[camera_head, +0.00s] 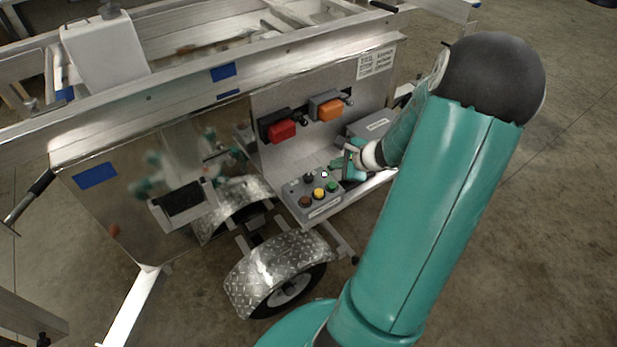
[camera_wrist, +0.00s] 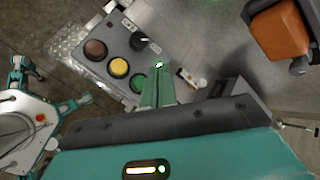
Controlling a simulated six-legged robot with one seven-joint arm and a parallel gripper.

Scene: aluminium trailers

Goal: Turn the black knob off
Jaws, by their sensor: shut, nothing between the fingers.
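The black knob (camera_head: 309,178) is in the back row on the grey control box (camera_head: 318,209). In the wrist view, the black knob (camera_wrist: 139,42) bears a short white mark pointing roughly right. My gripper (camera_head: 340,167) is over the right end of the box. In the wrist view, my gripper (camera_wrist: 157,72) has its green fingers closed together with nothing between them. The fingertips are just below and right of the knob, apart from it in the picture. A small bright white spot shows at the tips. I cannot tell the height of the tips above the box.
Brown (camera_wrist: 95,50), yellow (camera_wrist: 118,67) and green (camera_wrist: 138,83) buttons line the front row of the box. A red switch (camera_head: 282,130) and an orange switch (camera_head: 330,110) are on the panel above. A fender (camera_head: 277,264) sits below.

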